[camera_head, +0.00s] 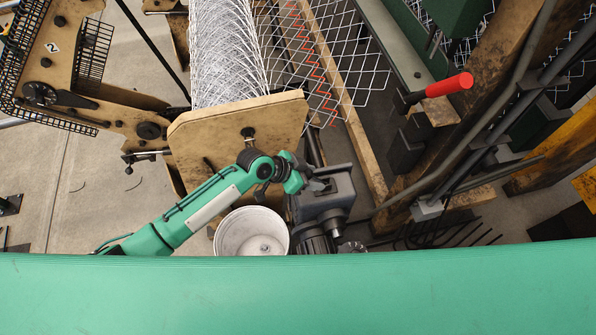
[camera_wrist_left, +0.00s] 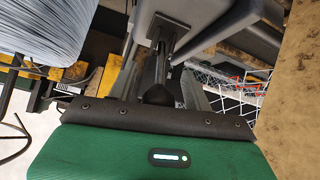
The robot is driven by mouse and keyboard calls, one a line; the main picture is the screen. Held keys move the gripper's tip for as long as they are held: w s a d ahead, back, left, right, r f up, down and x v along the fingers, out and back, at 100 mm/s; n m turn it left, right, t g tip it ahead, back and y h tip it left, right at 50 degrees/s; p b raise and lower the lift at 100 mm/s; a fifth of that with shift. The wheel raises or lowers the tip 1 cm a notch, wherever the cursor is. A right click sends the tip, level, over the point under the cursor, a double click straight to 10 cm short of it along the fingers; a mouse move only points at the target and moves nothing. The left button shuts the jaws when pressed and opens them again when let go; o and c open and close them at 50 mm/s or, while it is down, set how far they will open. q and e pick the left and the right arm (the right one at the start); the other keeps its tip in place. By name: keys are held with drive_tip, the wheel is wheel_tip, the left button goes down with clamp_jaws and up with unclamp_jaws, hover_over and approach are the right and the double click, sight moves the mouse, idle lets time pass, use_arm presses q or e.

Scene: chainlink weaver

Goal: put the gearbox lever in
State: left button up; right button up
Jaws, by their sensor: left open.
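The grey gearbox (camera_head: 328,205) sits just beyond my body, below the end of the mesh roll. In the left wrist view a dark lever with a black knob (camera_wrist_left: 158,95) extends from a grey housing (camera_wrist_left: 205,20); I take it to be the gearbox lever. My left gripper (camera_head: 318,184) is at the top of the gearbox, and the lever is too small to make out there in the head view. In the left wrist view my gripper (camera_wrist_left: 160,72) is open, with the knob between its fingers; contact cannot be told. My right gripper is out of view.
A white bucket (camera_head: 251,232) stands left of the gearbox, close under my left arm. A wooden end plate (camera_head: 225,135) and the wire mesh roll (camera_head: 226,60) lie beyond. A red-handled lever (camera_head: 449,85) stands to the right, near wooden beams and pipes.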

use_arm(q)
drive_tip(key=b+v, duration=0.2)
drive_tip(key=v, duration=1.1)
drive_tip(key=shift+r+b, duration=0.2)
drive_tip(key=shift+b, duration=0.1)
drive_tip(key=shift+a, duration=0.1)
drive_tip(key=shift+a, duration=0.15)
